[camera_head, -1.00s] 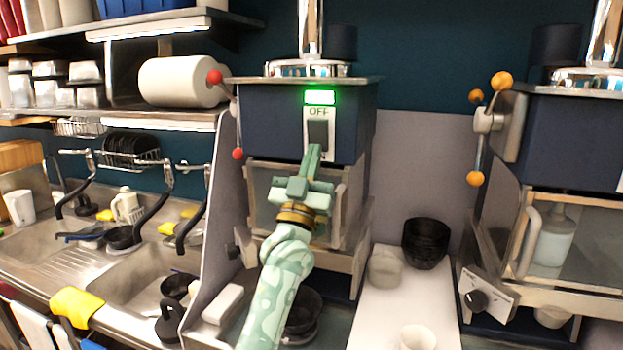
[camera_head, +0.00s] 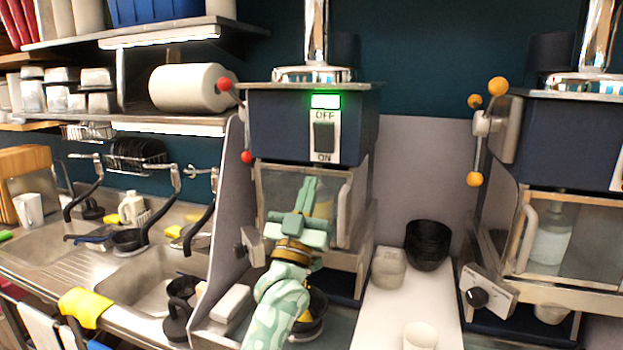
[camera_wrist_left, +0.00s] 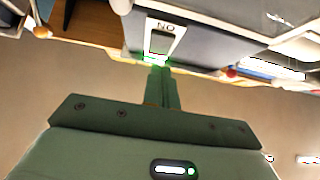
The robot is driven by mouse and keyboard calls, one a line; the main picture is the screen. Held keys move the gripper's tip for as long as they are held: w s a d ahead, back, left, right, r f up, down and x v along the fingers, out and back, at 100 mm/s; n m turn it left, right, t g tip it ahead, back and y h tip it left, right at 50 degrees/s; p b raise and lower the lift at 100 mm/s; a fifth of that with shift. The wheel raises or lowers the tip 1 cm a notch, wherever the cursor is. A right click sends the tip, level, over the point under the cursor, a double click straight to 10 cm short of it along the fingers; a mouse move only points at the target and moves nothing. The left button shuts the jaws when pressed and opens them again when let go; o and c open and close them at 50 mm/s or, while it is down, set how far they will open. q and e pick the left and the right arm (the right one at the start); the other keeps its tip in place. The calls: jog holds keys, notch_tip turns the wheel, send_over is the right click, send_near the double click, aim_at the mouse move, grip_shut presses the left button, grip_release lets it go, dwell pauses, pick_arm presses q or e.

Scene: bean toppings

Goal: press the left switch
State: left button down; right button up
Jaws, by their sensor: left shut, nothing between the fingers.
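The left switch (camera_head: 323,137) is a dark rocker on a white plate on the front of the left blue machine (camera_head: 280,128). OFF is printed above it and ON below it, and a green light (camera_head: 325,101) glows above the plate. My left gripper (camera_head: 309,182) is shut and empty, pointing up just below the switch plate in the head view, in front of the machine's glass. The switch is uncovered there. In the left wrist view, the shut fingers (camera_wrist_left: 158,72) point toward the switch plate (camera_wrist_left: 160,38), with a green glow around the tips. Contact cannot be told.
The machine has a red-balled lever (camera_head: 236,118) at its left. A second machine (camera_head: 570,135) with orange-balled levers stands at the right. A sink (camera_head: 140,280) lies at the left.

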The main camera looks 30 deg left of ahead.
pick_arm(q)
jog(key=b+v, duration=0.1)
jog(key=v, duration=0.4)
jog(key=shift+s+d+f, duration=0.1)
jog(key=shift+s+f, duration=0.15)
jog(key=shift+s, duration=0.1)
